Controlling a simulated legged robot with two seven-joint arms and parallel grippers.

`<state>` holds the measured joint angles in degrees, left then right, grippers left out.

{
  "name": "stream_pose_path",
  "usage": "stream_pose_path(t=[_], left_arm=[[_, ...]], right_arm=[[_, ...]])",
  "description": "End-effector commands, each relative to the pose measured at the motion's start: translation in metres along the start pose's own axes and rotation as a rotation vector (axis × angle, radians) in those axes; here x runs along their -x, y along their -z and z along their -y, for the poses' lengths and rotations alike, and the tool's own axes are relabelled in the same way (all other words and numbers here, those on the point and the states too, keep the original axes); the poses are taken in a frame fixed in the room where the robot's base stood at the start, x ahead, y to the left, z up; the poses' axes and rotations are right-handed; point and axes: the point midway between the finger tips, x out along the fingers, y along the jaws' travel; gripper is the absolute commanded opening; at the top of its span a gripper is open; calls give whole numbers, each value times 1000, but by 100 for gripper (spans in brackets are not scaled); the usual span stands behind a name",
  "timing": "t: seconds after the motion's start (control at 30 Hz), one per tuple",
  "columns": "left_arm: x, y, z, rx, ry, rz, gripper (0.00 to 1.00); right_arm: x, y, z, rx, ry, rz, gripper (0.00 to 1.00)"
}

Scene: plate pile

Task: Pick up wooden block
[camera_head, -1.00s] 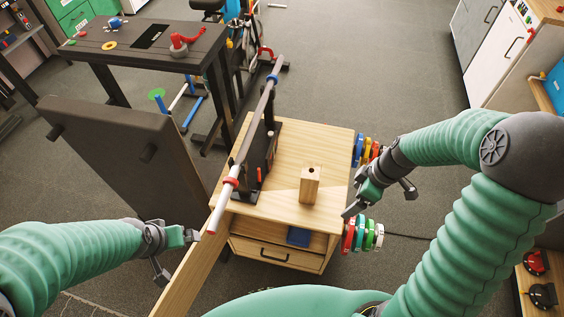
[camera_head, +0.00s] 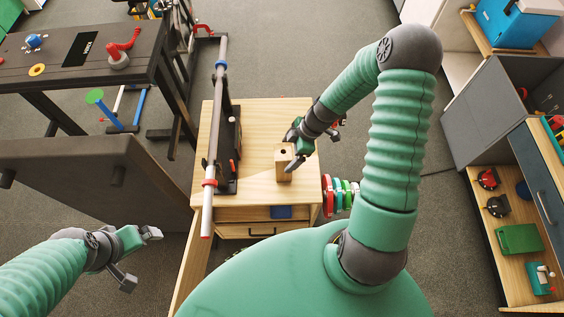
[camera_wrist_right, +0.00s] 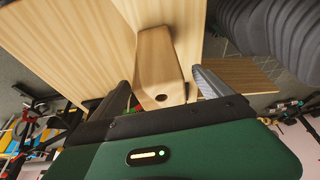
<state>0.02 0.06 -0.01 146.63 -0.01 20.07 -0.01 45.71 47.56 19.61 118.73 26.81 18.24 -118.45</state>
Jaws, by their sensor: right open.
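The wooden block (camera_head: 284,162) stands upright on the light wooden cabinet top, with a dark hole in its upper face. My right gripper (camera_head: 292,150) is open at the block, seen from above. In the right wrist view the block (camera_wrist_right: 158,65) lies between the two fingers of my right gripper (camera_wrist_right: 162,90), with gaps beside it. My left gripper (camera_head: 138,258) is at the lower left, away from the cabinet, its fingers spread apart and empty.
The wooden cabinet (camera_head: 258,190) carries a dark stand with a long grey bar (camera_head: 215,130) left of the block. Coloured discs (camera_head: 340,193) hang on the cabinet's right side. A black table (camera_head: 60,62) stands at the far left, and shelves (camera_head: 480,210) stand at the right.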

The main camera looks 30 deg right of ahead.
Motion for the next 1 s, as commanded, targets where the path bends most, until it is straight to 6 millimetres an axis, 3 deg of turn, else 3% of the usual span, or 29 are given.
stream_pose_path(t=[0.2, 0.47, 1.0], left_arm=[[3, 0, 0, 0, 0, 0, 100], [3, 0, 0, -1, 0, 0, 100], [3, 0, 0, 0, 0, 0, 100]], right_arm=[[-38, 5, -4, -3, 4, -2, 89], [-44, 5, -5, -1, 1, 0, 89], [-44, 5, -5, -1, 1, -1, 21]])
